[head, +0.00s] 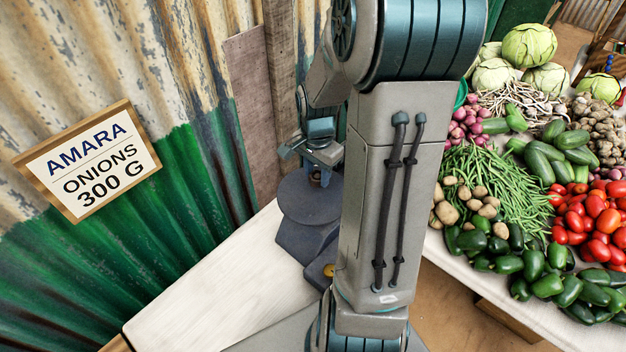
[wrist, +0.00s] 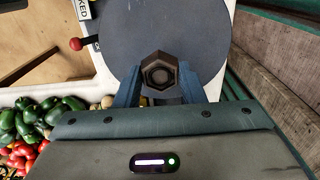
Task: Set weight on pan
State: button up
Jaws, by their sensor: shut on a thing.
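A dark hexagonal weight (wrist: 160,75) with a round recess in its top sits between the two blue fingers of my gripper (wrist: 160,88), which is shut on it. The round dark grey pan (wrist: 165,30) lies behind and below the weight in the wrist view. In the head view, my gripper (head: 318,178) is over the pan (head: 305,203), and the weight is too small and covered to make out. I cannot tell whether the weight touches the pan. My arm hides part of the scale.
A red knob (wrist: 76,43) and a partly cut-off label (wrist: 84,9) are beside the pan. A sign (head: 95,165) reading "AMARA ONIONS 300 G" hangs on the corrugated wall. Vegetables, including tomatoes (head: 590,215), crowd the right counter. The pale counter (head: 215,285) at left is bare.

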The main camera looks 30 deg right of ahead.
aim_at(313, 184)
jog(key=shift+w+a+f, duration=0.3)
jog(key=shift+a+f, duration=0.05)
jog(key=shift+f, duration=0.05)
jog(key=shift+f+p, duration=0.35)
jog(key=shift+f, duration=1.5)
jog(key=shift+f, duration=0.1)
jog(key=shift+f, duration=0.15)
jog(key=o, duration=1.1)
jog(key=shift+r, duration=0.2)
